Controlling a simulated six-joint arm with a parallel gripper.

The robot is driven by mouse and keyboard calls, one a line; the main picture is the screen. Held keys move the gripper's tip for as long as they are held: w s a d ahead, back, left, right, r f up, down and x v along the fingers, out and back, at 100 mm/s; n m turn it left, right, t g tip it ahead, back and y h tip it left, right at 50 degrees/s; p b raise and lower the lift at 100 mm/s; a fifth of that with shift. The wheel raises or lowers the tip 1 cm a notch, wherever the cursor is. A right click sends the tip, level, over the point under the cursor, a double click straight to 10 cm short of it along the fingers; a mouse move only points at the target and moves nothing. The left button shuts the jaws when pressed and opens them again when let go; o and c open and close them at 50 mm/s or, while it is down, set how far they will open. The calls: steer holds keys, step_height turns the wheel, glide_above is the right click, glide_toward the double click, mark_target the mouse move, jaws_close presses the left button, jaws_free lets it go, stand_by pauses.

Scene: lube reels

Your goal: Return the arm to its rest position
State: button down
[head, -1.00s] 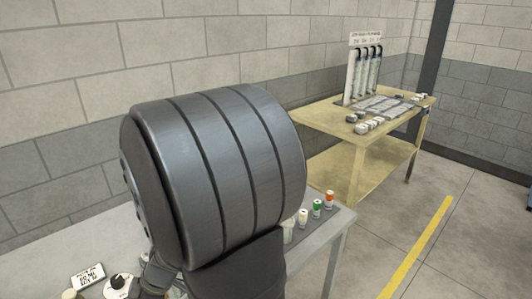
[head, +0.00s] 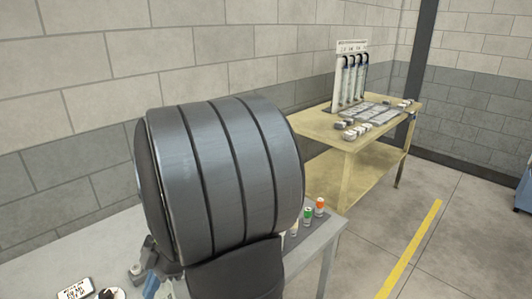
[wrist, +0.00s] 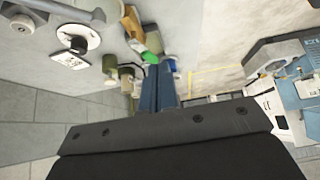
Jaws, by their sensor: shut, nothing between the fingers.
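My gripper (wrist: 160,88) shows in the wrist view as two blue-grey fingers pressed together, with nothing between them. It hangs in the air, with the grey table's small items behind it. In the head view a big dark ribbed part of my arm fills the middle and hides my gripper.
A grey table (head: 75,245) stands below my arm, with small capped bottles (head: 307,214) at its right end and a labelled card (head: 75,289) at front left. A wooden bench (head: 330,180) with a rack of tubes (head: 350,78) stands behind. Open floor with a yellow line (head: 412,245) lies right.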

steer(key=shift+v, duration=1.3)
steer(key=c, duration=2.1)
jaws_free()
steer(key=o, duration=0.8)
steer(key=s+a+r+n+t+h, duration=0.2)
steer(key=s+a+r+h, duration=0.1)
steer(key=a, duration=0.5)
steer(key=s+a+r+n+t+h, duration=0.1)
steer(key=s+a+r+t+h, duration=0.2)
steer(key=a, duration=0.4)
steer(key=shift+g+h, duration=0.3)
steer(key=shift+g, duration=0.4)
steer(key=d+f, duration=0.1)
steer(key=f, duration=1)
steer(key=d+f, duration=0.1)
steer(key=f, duration=0.4)
steer(key=shift+s+d+f, duration=0.3)
steer(key=shift+s+f, duration=0.05)
jaws_close()
